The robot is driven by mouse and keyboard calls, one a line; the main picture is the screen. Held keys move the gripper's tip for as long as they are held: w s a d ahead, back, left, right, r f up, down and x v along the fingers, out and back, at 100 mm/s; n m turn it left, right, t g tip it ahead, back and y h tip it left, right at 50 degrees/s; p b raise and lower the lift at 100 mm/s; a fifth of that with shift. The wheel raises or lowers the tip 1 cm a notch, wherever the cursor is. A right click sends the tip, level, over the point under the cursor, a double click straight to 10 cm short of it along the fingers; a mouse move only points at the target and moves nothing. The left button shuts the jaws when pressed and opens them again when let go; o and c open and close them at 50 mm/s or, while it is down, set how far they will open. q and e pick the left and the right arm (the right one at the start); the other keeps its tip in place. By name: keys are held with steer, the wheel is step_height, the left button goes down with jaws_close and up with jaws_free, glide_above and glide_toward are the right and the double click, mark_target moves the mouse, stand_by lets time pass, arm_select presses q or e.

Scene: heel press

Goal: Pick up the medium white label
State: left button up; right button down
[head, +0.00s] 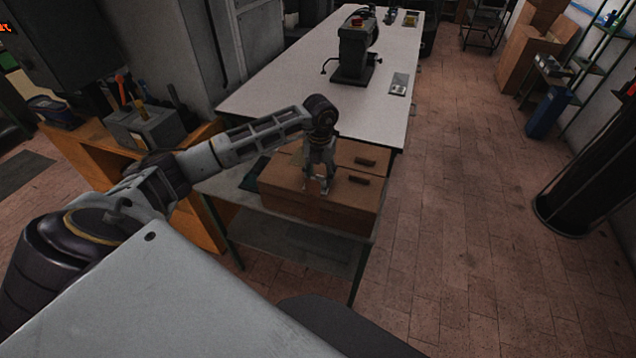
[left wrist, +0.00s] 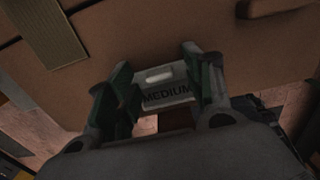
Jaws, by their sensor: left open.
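The medium white label (left wrist: 167,92) shows in the left wrist view as a small pale plate with the dark word MEDIUM and a light slot above it. In the head view my left gripper (head: 318,186) points down at the front edge of the brown box (head: 285,186). My right gripper is not in view.
A dark press (head: 355,50) stands farther back. A grey toolbox (head: 145,128) sits on a wooden bench at left.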

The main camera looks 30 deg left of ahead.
mark_target(320, 176)
arm_select(q)
steer(key=c, duration=0.8)
steer(key=shift+c, duration=0.2)
steer(key=shift+r, duration=0.15)
step_height(320, 176, up, 10)
steer(key=b, duration=0.1)
steer(key=shift+b, duration=0.35)
stand_by(0.5)
